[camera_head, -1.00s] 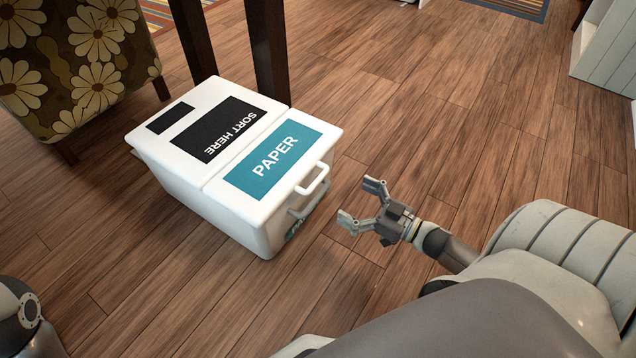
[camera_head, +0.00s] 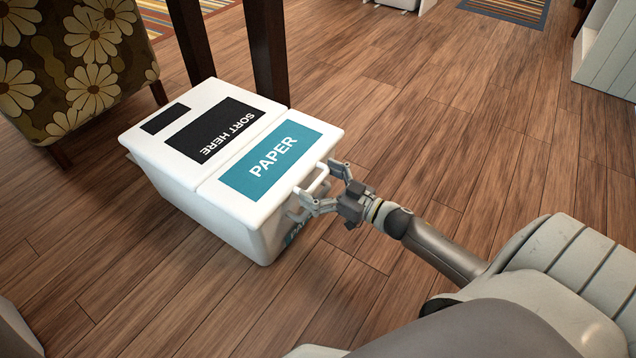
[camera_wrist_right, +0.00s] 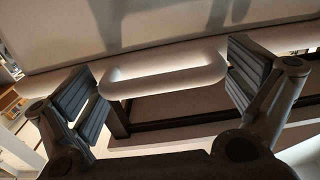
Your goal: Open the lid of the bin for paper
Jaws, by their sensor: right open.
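The white paper bin (camera_head: 225,215) stands on the wooden floor, its lid (camera_head: 262,165) shut, with a teal PAPER label on top. A white loop handle (camera_head: 318,184) sticks out from the lid's front edge; it also shows in the right wrist view (camera_wrist_right: 165,68). My right gripper (camera_head: 322,188) is open at this handle. In the right wrist view its padded fingers (camera_wrist_right: 160,85) stand on either side of the handle, one near each end. I cannot tell whether they touch it. My left gripper is not in view.
The bin's rear part carries a black SORT HERE label (camera_head: 212,130) and a dark slot. Dark wooden posts (camera_head: 264,50) rise just behind it, and a floral armchair (camera_head: 70,60) stands at the upper left. The floor right of the bin is clear.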

